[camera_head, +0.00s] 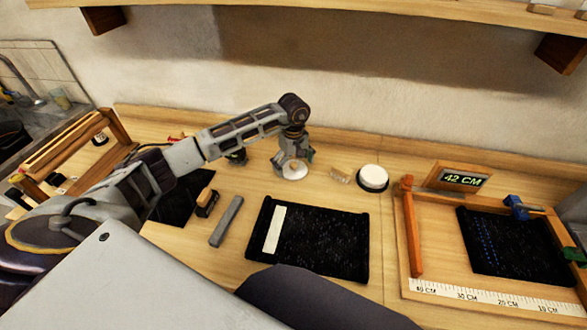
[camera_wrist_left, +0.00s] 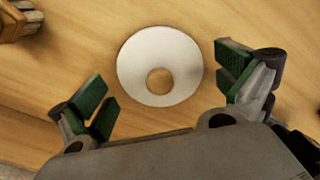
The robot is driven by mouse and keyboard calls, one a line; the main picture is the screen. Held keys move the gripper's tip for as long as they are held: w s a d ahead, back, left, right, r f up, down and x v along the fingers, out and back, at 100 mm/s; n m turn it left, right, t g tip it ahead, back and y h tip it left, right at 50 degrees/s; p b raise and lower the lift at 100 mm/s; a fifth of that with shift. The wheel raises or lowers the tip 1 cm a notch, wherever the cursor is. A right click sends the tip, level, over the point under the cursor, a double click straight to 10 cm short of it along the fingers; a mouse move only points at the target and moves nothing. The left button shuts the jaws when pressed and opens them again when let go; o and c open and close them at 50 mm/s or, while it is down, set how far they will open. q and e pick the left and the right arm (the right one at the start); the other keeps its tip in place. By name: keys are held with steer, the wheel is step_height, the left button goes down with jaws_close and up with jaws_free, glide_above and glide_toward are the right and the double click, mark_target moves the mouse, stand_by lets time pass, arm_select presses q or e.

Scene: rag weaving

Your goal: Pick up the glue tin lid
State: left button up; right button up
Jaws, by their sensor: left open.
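A flat white disc, which looks like the glue tin lid (camera_wrist_left: 143,62), lies on the bench in the left wrist view. A tan round spot, a hole or a knob, shows near its lower middle. It also shows as a small white disc in the head view (camera_head: 294,172). My left gripper (camera_wrist_left: 168,92) is open, with one green-padded finger to each side of the disc. In the head view my left gripper (camera_head: 293,158) points down over the disc and partly hides it. I cannot tell its exact height. My right gripper is not in view.
A round black tin with a white top (camera_head: 373,177) and a small tan block (camera_head: 340,176) stand to the right. A wooden frame (camera_head: 413,235) stands at right.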

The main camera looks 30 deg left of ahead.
arm_select(q)
steer(key=shift+s, duration=0.15)
steer(key=c, duration=1.6)
steer(key=shift+c, duration=0.8)
